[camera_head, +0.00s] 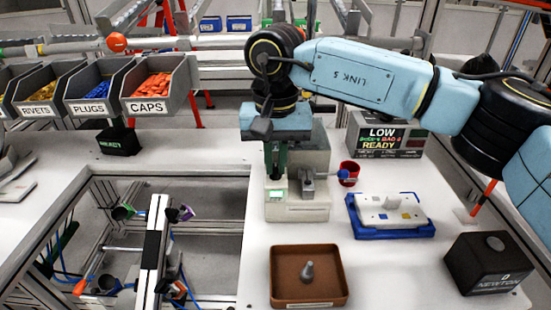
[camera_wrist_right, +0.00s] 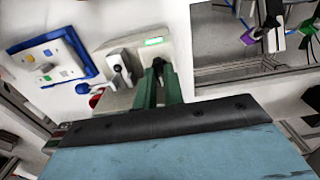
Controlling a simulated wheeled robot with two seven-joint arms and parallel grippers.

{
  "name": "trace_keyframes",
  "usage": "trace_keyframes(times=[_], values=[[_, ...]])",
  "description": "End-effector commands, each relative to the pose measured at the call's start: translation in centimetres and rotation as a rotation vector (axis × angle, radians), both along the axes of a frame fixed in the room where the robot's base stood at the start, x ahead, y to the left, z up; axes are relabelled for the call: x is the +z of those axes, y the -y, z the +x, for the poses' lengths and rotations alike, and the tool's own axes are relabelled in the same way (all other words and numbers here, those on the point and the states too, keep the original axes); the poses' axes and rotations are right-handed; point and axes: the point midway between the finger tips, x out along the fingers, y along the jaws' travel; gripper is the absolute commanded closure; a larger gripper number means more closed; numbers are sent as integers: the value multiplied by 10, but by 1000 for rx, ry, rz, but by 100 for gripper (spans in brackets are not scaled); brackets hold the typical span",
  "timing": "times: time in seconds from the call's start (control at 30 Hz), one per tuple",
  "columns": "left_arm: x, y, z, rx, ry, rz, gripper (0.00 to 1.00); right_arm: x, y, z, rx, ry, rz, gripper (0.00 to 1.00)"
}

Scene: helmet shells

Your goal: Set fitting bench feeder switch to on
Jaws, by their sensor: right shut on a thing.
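A beige bench unit (camera_head: 297,210) stands on the white table, with a small lit green panel (camera_head: 278,195) on its front and a grey metal lever part (camera_head: 308,186) beside it. My right gripper (camera_head: 275,172) comes down over the left part of this unit, green fingers pointing down. In the right wrist view the fingers (camera_wrist_right: 158,72) are shut on a small dark part, seemingly the feeder switch (camera_wrist_right: 158,62), next to the lit green panel. The fingers hide most of it, so its position cannot be told. My left gripper is out of view.
A blue tray with a white block (camera_head: 391,210) and a red cup (camera_head: 348,174) are right of the unit. A brown tray (camera_head: 309,281) lies in front; a black box (camera_head: 487,263) is at right. A display reading READY (camera_head: 384,138) stands behind. A table opening is at left.

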Motion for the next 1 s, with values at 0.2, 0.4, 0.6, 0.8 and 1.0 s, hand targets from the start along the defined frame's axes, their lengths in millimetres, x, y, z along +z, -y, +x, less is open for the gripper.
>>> trace_keyframes(times=[0.2,0.4,0.6,0.8,1.0], values=[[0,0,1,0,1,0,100,1,0,0,1,3,1,81],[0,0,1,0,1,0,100,2,0,0,0,2,1,81],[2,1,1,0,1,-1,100,26,0,1,0,4,2,81],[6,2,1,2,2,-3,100,73,-1,1,0,6,2,81],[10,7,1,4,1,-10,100,112,0,0,0,4,2,81]])
